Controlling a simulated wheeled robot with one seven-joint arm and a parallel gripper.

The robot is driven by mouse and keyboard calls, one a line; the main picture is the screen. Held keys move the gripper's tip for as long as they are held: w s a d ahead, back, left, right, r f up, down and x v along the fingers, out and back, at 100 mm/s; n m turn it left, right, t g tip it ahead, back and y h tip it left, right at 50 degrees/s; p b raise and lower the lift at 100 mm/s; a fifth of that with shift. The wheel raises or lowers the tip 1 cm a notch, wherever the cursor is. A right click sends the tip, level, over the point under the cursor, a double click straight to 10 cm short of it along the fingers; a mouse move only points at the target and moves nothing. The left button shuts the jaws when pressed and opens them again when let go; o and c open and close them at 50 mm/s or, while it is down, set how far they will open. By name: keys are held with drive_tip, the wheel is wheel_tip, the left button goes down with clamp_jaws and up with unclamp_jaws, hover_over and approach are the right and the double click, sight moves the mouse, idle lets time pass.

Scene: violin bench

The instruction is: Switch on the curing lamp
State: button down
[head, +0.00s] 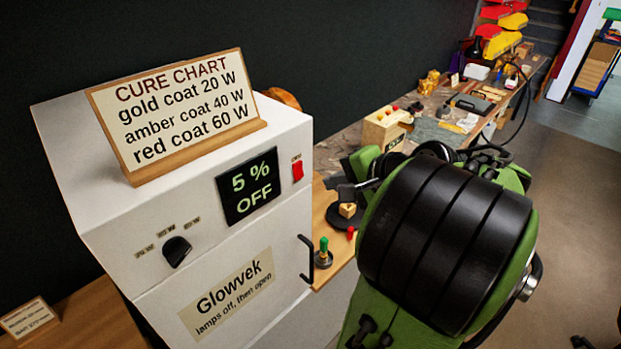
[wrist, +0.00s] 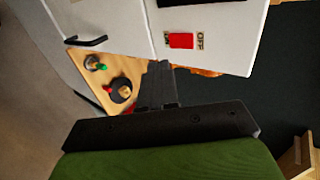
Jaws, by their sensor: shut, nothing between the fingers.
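The white Glowvek curing cabinet (head: 130,265) stands at the left in the head view, and its front panel also shows in the wrist view (wrist: 228,50). Its black display (head: 248,187) reads "5 % OFF" in green. The red switch (head: 297,171) sits right of the display; it also shows in the wrist view (wrist: 181,41). A black knob (head: 177,251) and a door handle (head: 307,259) are on the front. My gripper (wrist: 158,66) is shut and empty, its tips a little below and left of the switch in the wrist picture, apparently apart from it.
A cure chart (head: 178,110) stands on top of the cabinet. Behind my gripper, the wooden bench (head: 325,208) holds a green-handled stamp-like tool (head: 323,252) and a dark round dish (wrist: 119,92) with a small block. A longer cluttered bench runs toward the back. Floor at the right is clear.

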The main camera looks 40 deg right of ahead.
sight(300, 171)
drive_tip(key=w+f, duration=0.1)
drive_tip(key=w, duration=0.3)
drive_tip(key=w+f, duration=0.1)
drive_tip(key=w, duration=0.2)
drive_tip(key=shift+a+f, duration=0.1)
drive_tip(key=shift+f, duration=0.2)
drive_tip(key=shift+w+p, duration=0.1)
drive_tip(key=shift+p, duration=0.2)
drive_tip(key=shift+r+p, duration=0.85)
drive_tip(key=shift+f, duration=0.1)
